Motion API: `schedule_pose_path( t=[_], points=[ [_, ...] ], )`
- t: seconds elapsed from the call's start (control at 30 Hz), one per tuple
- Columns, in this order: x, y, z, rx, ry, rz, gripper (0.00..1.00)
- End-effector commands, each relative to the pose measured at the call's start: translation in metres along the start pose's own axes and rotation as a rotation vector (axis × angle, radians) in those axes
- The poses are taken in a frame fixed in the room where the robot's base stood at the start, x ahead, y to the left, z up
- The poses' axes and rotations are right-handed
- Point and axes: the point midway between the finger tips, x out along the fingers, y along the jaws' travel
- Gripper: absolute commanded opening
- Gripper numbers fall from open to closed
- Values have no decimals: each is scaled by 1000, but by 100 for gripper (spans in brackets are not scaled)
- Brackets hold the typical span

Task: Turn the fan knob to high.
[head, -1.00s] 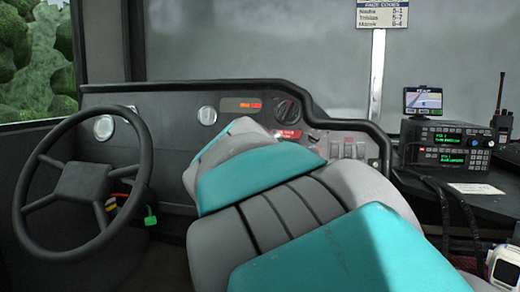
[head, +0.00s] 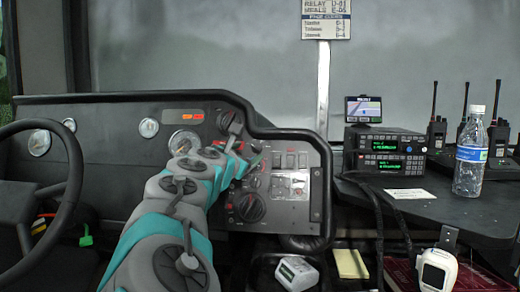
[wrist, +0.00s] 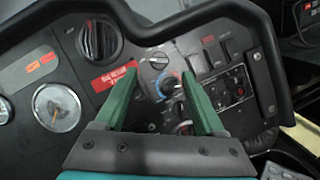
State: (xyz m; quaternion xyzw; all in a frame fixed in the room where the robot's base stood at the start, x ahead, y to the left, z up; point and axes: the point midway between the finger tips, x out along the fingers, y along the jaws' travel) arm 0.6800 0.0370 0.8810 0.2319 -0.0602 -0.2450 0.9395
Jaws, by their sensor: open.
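My gripper (head: 246,146) is open at the dashboard panel, its two green fingers (wrist: 160,73) apart and empty in the wrist view. Between and just beyond the fingers are a small silver knob (wrist: 158,60) and a knob with a red and blue ring (wrist: 168,87). Another knob (wrist: 182,127) sits lower, partly hidden by the right finger. A large black knob (wrist: 100,40) is at upper left. In the head view a large black dial (head: 250,207) shows below my gripper. The labels are too small to read, so I cannot tell which is the fan knob.
The steering wheel (head: 70,180) is at left. A raised black rim (wrist: 150,25) curves around the panel top and right side. Rocker switches (wrist: 215,50) lie right of the fingers. A radio stack (head: 385,150) and a water bottle (head: 471,155) stand on the right shelf.

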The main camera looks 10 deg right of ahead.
Motion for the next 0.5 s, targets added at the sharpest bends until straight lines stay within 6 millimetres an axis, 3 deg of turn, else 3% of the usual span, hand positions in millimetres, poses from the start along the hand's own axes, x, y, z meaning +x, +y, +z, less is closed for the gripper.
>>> schedule_pose_path(
  t=[0.3,0.5],
  points=[
    [47,-1,-2,3,2,-1,71],
    [61,1,1,5,0,2,71]
  ],
)
